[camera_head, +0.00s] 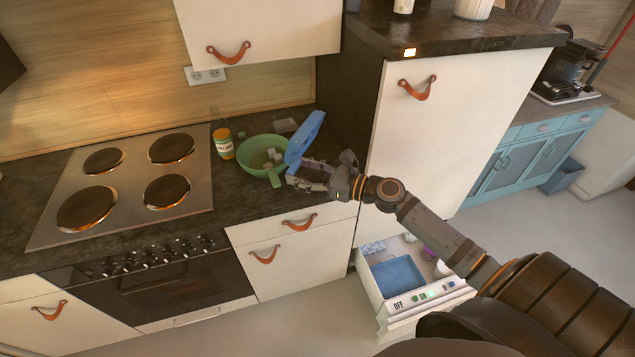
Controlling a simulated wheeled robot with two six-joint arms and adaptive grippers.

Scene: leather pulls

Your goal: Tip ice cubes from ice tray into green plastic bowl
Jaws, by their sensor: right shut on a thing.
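A blue ice tray (304,138) is tilted steeply on edge at the right rim of the green plastic bowl (247,151). My right gripper (296,176) is shut on the tray's lower end, just right of the bowl. Several pale ice cubes (269,157) lie in the bowl. The green bowl stands upright on the dark counter, with its handle (273,182) towards the front. The tray's cube side is hard to make out, so I cannot tell whether cubes are still in it. My left gripper is not in view.
A small grey item (286,125) lies behind the bowl. A tall white cabinet (441,120) rises at the right. Below, a drawer (410,278) stands open with a blue container inside.

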